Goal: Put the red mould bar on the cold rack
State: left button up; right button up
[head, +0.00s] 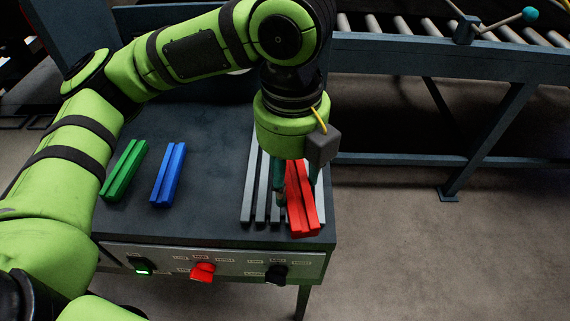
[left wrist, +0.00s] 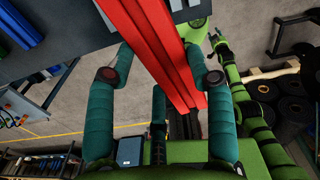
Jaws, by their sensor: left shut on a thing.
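The red mould bar (head: 303,205) is a grooved red bar over the right part of the cold rack. The cold rack (head: 247,200) is a set of grey parallel slats at the right end of the dark table. My left gripper (head: 295,195) comes down from above, shut on the red bar. In the left wrist view, the red bar (left wrist: 160,50) runs between the two teal fingers of my left gripper (left wrist: 160,75). I cannot tell whether the bar touches the slats. The arm hides the rack's far part.
A green bar (head: 124,170) and a blue bar (head: 168,174) lie on the dark table (head: 210,215) to the left. A panel (head: 230,262) with a red knob (head: 203,272) and a black knob (head: 276,274) is on the table's front. A roller conveyor (head: 450,55) stands behind.

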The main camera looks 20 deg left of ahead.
pick_arm(q)
jog(key=shift+a+r+m, duration=0.2)
jog(key=shift+m, duration=0.7)
jog(key=w+a+f, duration=0.1)
jog(key=w+f, duration=0.1)
jog(key=w, duration=0.1)
jog(key=w+a+f+p, duration=0.1)
jog(key=w+a+f, duration=0.1)
jog(key=w, duration=0.1)
jog(key=w+a+f+p, duration=0.1)
jog(key=w+f, duration=0.1)
jog(key=w, duration=0.2)
jog(key=shift+w+a+f, duration=0.1)
jog(key=shift+a+f, duration=0.2)
jog(key=shift+w+f, duration=0.15)
notch_tip(320, 180, down, 3)
jog(key=shift+f+p, duration=0.1)
jog(key=shift+p, duration=0.7)
jog(key=shift+f, duration=0.4)
jog(key=o, duration=1.5)
jog(key=shift+f, duration=0.15)
jog(key=shift+o, duration=0.2)
